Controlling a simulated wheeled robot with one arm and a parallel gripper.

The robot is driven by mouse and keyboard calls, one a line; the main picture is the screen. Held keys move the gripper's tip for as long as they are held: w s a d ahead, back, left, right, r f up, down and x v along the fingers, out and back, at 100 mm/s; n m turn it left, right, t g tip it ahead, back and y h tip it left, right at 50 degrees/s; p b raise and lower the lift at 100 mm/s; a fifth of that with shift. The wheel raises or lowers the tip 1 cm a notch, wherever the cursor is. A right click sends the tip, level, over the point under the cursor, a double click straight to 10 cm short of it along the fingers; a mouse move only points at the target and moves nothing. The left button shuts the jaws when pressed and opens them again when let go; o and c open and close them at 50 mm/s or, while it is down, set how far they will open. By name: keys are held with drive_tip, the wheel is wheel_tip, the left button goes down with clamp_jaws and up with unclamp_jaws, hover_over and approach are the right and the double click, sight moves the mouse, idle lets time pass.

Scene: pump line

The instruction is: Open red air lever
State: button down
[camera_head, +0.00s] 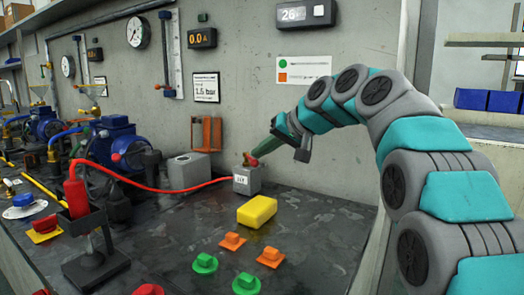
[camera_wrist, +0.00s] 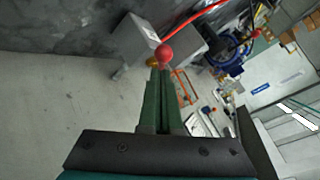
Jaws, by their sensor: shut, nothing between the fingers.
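The red air lever (camera_head: 249,159) sits on top of a small grey labelled box (camera_head: 247,181) on the dark bench, with a red hose running to the box. In the wrist view the lever's round red knob (camera_wrist: 164,53) shows just beyond my fingertips. My gripper (camera_head: 259,152) has green fingers and is shut and empty, right beside the lever. In the wrist view the two fingers (camera_wrist: 160,74) lie together, their tips overlapping or close to the knob's lower edge. I cannot tell whether they touch it. The lever's handle below the knob is mostly hidden.
A yellow block (camera_head: 257,211) lies in front of the box. Green and orange knobs (camera_head: 232,241) sit nearer the front. The red hose (camera_head: 150,187) crosses the bench to a red cylinder in a black stand (camera_head: 93,255). A grey wall stands close behind the lever.

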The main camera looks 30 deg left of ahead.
drive_tip(key=shift+r, duration=0.1)
drive_tip(key=shift+s+m+t, duration=0.2)
drive_tip(key=shift+m+t, duration=0.1)
drive_tip(key=shift+s+a+m+t+p, duration=0.3)
drive_tip(key=shift+m+t+p, duration=0.2)
drive_tip(key=shift+m, duration=0.1)
drive_tip(key=shift+s+a+m+t+h+p, duration=0.15)
drive_tip(key=shift+s+m+t+h+p, duration=0.15)
drive_tip(key=shift+m+t+h, duration=0.3)
drive_tip(key=shift+s+a, duration=0.55)
drive_tip(key=shift+a, duration=0.35)
drive_tip(key=shift+s+a, duration=0.5)
drive_tip(key=shift+a, duration=0.5)
